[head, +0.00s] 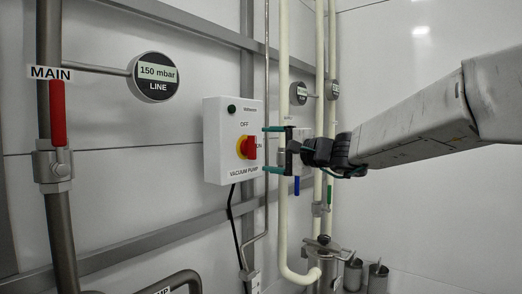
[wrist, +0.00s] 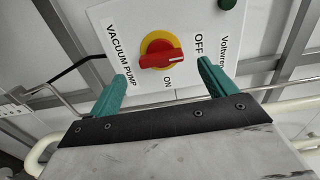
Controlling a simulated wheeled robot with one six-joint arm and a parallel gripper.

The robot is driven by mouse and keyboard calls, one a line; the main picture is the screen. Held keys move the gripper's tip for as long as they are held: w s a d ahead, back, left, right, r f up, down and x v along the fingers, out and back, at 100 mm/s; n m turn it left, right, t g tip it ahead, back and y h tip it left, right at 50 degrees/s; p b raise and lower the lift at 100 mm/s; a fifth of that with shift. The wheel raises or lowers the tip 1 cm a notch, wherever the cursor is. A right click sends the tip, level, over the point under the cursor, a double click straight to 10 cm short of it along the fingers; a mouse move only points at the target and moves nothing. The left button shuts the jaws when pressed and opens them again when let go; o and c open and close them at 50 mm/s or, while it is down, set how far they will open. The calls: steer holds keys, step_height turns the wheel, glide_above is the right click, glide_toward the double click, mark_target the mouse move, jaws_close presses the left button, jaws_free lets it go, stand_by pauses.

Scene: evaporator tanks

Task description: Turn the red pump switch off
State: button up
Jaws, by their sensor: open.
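The red pump switch (head: 248,147) is a rotary knob on a yellow disc on the front of a white box (head: 215,130) labelled VACUUM PUMP.
A dark green lamp (head: 232,109) sits above the switch. Cream pipes (head: 284,220) run close beside my gripper. A red-handled MAIN valve (head: 58,120) and a 150 mbar gauge (head: 155,76) are at left. A black cable (head: 231,215) hangs below the box.

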steer(key=v, duration=0.2)
steer(key=shift+s+d, duration=0.3)
steer(key=s+d+f+n+g+h, duration=0.2)
steer(key=s+f+n+g+h, duration=0.15)
steer(key=s+f, duration=0.6)
steer(key=s+d+f+n+g+h, duration=0.2)
steer(key=s+f+g, duration=0.3)
steer(key=s+f, duration=0.45)
steer(key=s+d+f+n+h, duration=0.1)
steer(key=s+d+f+h, duration=0.2)
steer(key=s+d, duration=0.6)
steer(key=s+d+f+n+g+h, duration=0.1)
steer(key=s+d+f+h, duration=0.3)
steer(key=s+d, duration=0.5)
steer(key=s+h, duration=0.1)
steer(key=s, duration=0.2)
steer(key=shift+s+d+h, duration=0.15)
steer(key=shift+s+h, duration=0.2)
steer(key=shift+c, duration=0.3)
